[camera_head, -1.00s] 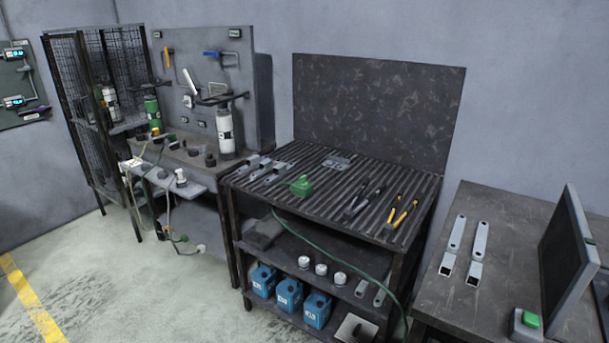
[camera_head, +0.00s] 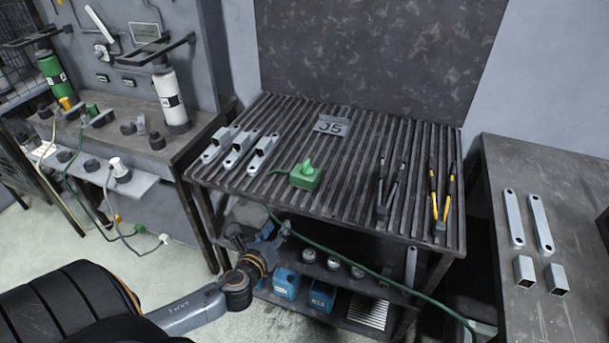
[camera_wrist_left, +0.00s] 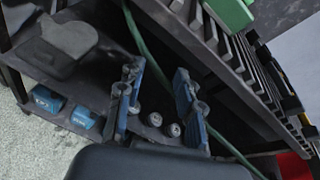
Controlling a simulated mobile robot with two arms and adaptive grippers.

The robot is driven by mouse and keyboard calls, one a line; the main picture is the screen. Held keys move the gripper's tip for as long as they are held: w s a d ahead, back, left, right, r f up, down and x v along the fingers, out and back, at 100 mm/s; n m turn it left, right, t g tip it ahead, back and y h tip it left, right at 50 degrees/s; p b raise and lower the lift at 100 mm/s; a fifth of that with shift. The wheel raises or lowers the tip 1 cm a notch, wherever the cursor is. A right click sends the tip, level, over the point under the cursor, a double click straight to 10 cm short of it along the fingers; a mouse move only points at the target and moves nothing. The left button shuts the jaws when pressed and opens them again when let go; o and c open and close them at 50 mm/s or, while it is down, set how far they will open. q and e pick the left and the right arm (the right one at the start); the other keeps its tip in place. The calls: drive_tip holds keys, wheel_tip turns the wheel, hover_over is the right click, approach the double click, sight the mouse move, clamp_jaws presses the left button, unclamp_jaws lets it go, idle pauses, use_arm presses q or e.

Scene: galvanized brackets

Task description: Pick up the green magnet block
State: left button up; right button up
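The green magnet block (camera_head: 304,175) stands on the slatted top of the dark bench (camera_head: 340,215), near its front edge, with a knob on top. Part of a green body, likely the same block, shows at the top of the left wrist view (camera_wrist_left: 232,12). My left gripper (camera_head: 262,236) is in front of the bench, below the top's front edge and apart from the block. In the left wrist view its two blue fingers (camera_wrist_left: 158,98) are spread with nothing held between them. My right gripper is not in view.
Grey brackets (camera_head: 240,149) lie left of the block, a J5 plate (camera_head: 331,125) behind it, and black and yellow-handled tools (camera_head: 440,195) to its right. The bench's front edge is close to my gripper.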

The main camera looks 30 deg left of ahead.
sight(304, 166)
use_arm(q)
drive_tip(key=w+d+r+m+t, duration=0.1)
drive_tip(key=d+r+m+t, duration=0.15)
drive_tip(key=r, duration=0.45)
drive_tip(key=d+r+m+t, duration=0.1)
drive_tip(key=r+m, duration=0.2)
drive_tip(key=r, duration=0.4)
drive_tip(key=shift+h, duration=0.3)
drive_tip(key=w, duration=0.2)
drive_tip(key=w+a, duration=0.1)
drive_tip(key=w, duration=0.2)
drive_tip(key=w+p, duration=0.1)
drive_tip(key=w, duration=0.1)
drive_tip(key=shift+w+a+f, duration=0.2)
drive_tip(key=shift+a, duration=0.05)
drive_tip(key=shift+w+a+f, duration=0.1)
drive_tip(key=shift+w+a, duration=0.15)
drive_tip(key=shift+w, duration=0.55)
drive_tip(key=w, duration=0.1)
drive_tip(key=w+a, duration=0.1)
drive_tip(key=w, duration=0.1)
drive_tip(key=shift+w+a+f+p, duration=0.15)
drive_tip(key=shift+w+f+p, duration=0.05)
drive_tip(key=shift+p, duration=0.1)
drive_tip(key=shift+w+a+f, duration=0.1)
drive_tip(key=shift+w, duration=0.4)
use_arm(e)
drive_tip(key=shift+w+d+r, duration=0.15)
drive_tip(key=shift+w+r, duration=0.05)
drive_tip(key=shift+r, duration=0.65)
